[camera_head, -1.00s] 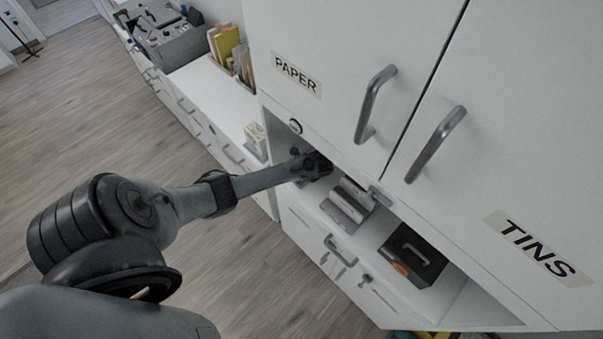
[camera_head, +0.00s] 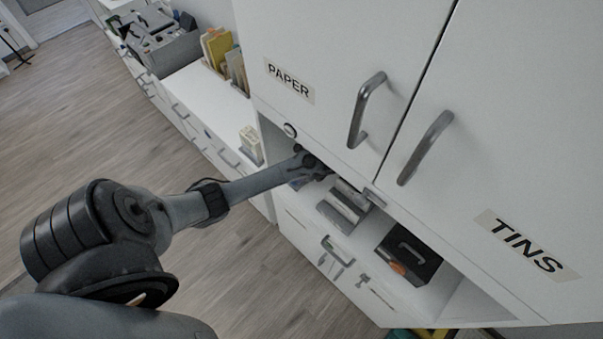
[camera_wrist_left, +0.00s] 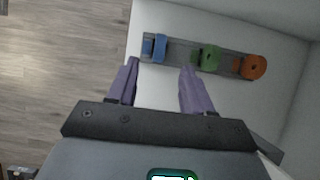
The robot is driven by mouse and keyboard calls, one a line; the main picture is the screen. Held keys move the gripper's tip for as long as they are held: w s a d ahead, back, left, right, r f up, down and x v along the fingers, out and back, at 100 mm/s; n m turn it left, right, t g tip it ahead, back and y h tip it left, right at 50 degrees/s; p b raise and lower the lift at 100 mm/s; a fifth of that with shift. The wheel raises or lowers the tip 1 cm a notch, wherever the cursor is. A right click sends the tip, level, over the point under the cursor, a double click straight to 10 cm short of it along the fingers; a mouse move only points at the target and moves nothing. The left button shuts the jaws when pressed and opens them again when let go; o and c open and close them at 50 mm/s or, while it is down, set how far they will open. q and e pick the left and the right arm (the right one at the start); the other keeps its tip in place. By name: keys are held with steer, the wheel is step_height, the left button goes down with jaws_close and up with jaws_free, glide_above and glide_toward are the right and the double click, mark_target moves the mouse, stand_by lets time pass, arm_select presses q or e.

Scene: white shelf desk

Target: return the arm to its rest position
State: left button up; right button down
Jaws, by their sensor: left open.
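My left arm comes in from the left in the head view, and its gripper (camera_head: 318,170) reaches into the open shelf space under the PAPER door. The fingers are partly hidden there by the cabinet's edge. In the left wrist view the gripper (camera_wrist_left: 155,88) is open, with its two purple fingers apart and nothing between them. Just beyond the fingertips is a grey holder (camera_wrist_left: 180,48) with a blue piece (camera_wrist_left: 155,47), a green roll (camera_wrist_left: 210,58) and an orange roll (camera_wrist_left: 254,67). My right gripper is not in view.
The PAPER door (camera_head: 320,75) and TINS door (camera_head: 500,150), both with metal handles, hang above the shelf. On the shelf are a grey block-like object (camera_head: 345,207) and a black box (camera_head: 410,252). A lower counter (camera_head: 205,90) holds files. Open floor (camera_head: 90,130) lies left.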

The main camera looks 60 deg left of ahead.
arm_select(q)
steer(key=shift+v, duration=0.9)
steer(key=s+d+f+g+p, duration=0.1)
steer(key=s+d+f+p, duration=0.1)
steer(key=s, duration=0.3)
steer(key=s+d+f+g+p, duration=0.1)
steer(key=s+d+f+p, duration=0.15)
steer(key=s, duration=0.35)
steer(key=s+d+r+t+h+p, duration=0.1)
steer(key=s+d+r+h+p, duration=0.4)
steer(key=s+d, duration=0.6)
steer(key=w+d+r+n+t, duration=0.1)
steer(key=d+r+n+t, duration=0.1)
steer(key=r, duration=0.5)
steer(key=w+d+r+n+t, duration=0.2)
steer(key=d+r+n, duration=0.1)
steer(key=r+n, duration=0.3)
steer(key=w+d+r+n+t, duration=0.1)
steer(key=d+r+n+t, duration=0.1)
steer(key=r, duration=0.7)
steer(key=d+n, duration=0.1)
steer(key=n, duration=0.1)
steer(key=shift+w+d+r+n+h, duration=0.25)
steer(key=shift+d+n+h, duration=0.05)
steer(key=shift+n+h, duration=0.1)
